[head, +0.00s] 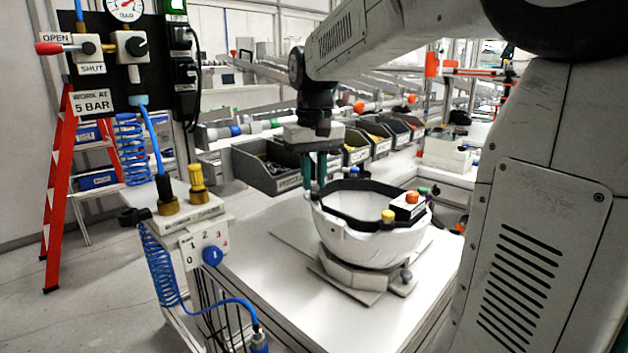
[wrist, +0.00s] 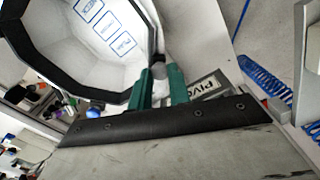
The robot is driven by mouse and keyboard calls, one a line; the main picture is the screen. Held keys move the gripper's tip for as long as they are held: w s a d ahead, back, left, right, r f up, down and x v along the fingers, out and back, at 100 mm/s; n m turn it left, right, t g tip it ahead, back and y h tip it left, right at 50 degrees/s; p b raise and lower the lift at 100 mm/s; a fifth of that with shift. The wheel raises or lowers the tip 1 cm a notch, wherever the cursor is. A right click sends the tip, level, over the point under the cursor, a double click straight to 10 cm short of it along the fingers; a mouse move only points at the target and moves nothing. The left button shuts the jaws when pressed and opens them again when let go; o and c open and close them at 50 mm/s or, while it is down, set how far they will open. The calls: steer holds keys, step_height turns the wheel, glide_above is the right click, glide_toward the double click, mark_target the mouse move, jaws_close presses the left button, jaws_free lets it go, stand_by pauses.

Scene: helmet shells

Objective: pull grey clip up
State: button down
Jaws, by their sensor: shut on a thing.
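A white helmet shell (head: 352,240) with a black rim sits open side up on a grey stand (head: 350,277) on the white bench. My gripper (head: 315,186) points down at the shell's back left rim. In the wrist view its two teal fingers (wrist: 160,88) are shut on a small grey piece, which looks like the grey clip (wrist: 159,78), beside the corner of the shell's black rim (wrist: 112,97). The fingers hide most of the clip.
A yellow knob (head: 388,215) and a small box with an orange button (head: 411,197) show at the shell's right rim. Grey bins (head: 268,170) stand behind. A valve panel with a blue coiled hose (head: 158,268) is at the left. The front of the bench is clear.

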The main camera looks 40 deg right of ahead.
mark_target(314, 185)
steer(key=c, duration=1.3)
jaws_free()
step_height(314, 185, up, 8)
steer(key=shift+f, duration=0.1)
steer(key=s+a+f, duration=0.3)
steer(key=s+f, duration=0.2)
steer(key=s, duration=0.2)
steer(key=s+a+f+n+t, duration=0.1)
steer(key=s+a+f, duration=0.3)
steer(key=s, duration=0.4)
steer(key=s+a+f+n, duration=0.1)
steer(key=s+a+f, duration=0.2)
steer(key=s+f, duration=0.4)
steer(key=shift+s+a, duration=0.2)
steer(key=shift+s, duration=0.35)
